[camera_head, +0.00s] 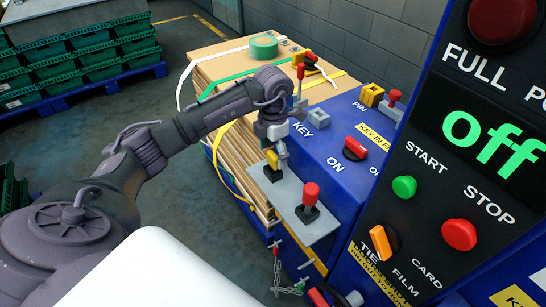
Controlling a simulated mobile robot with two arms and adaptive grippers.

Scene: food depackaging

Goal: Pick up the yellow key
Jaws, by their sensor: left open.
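The yellow key (271,158) stands on a grey shelf (287,187) on the side of the blue machine. My left gripper (280,152) reaches down from the arm at the left, its fingers open close beside the key's upper part. Whether a finger touches the key I cannot tell, and the gripper hides some of it. My right gripper is not in view.
A red key (312,194) with a black base stands on the same shelf. The blue machine has a grey KEY socket (318,118), a red switch (356,147) and a black control panel (450,190). Strapped cardboard (233,152) stands behind the shelf. Green crates (75,55) are far left.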

